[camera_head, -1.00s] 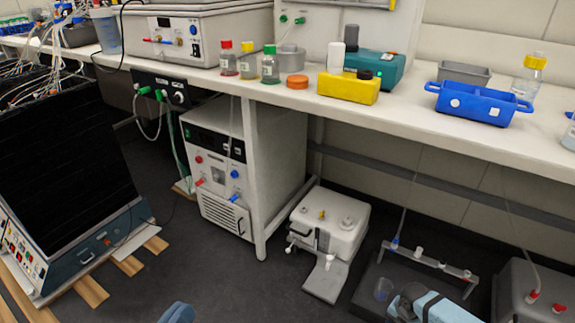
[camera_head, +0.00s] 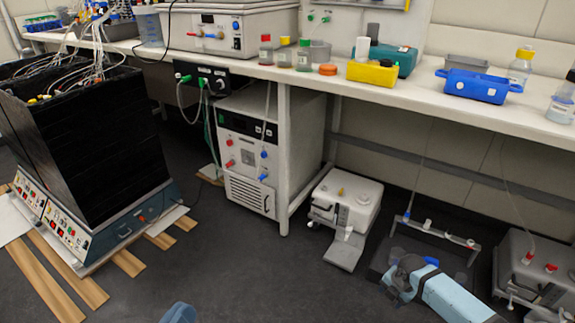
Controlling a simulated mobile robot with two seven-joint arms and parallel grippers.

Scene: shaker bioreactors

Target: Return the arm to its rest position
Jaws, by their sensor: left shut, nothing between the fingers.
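A small rounded blue part of my own body (camera_head: 178,312) shows at the bottom edge, left of the middle. A light blue arm link of mine (camera_head: 455,298) with a dark grey joint comes in from the bottom right, in front of the equipment on the floor. I see no fingers of either gripper, and nothing held shows in this view.
The long white bench (camera_head: 455,105) carries bottles, a yellow block (camera_head: 372,73) and a blue tray (camera_head: 476,86). Below stand a white chiller (camera_head: 245,160) and a small pump unit (camera_head: 345,205). A black bioreactor block (camera_head: 95,150) stands at left. Dark floor is clear in the middle.

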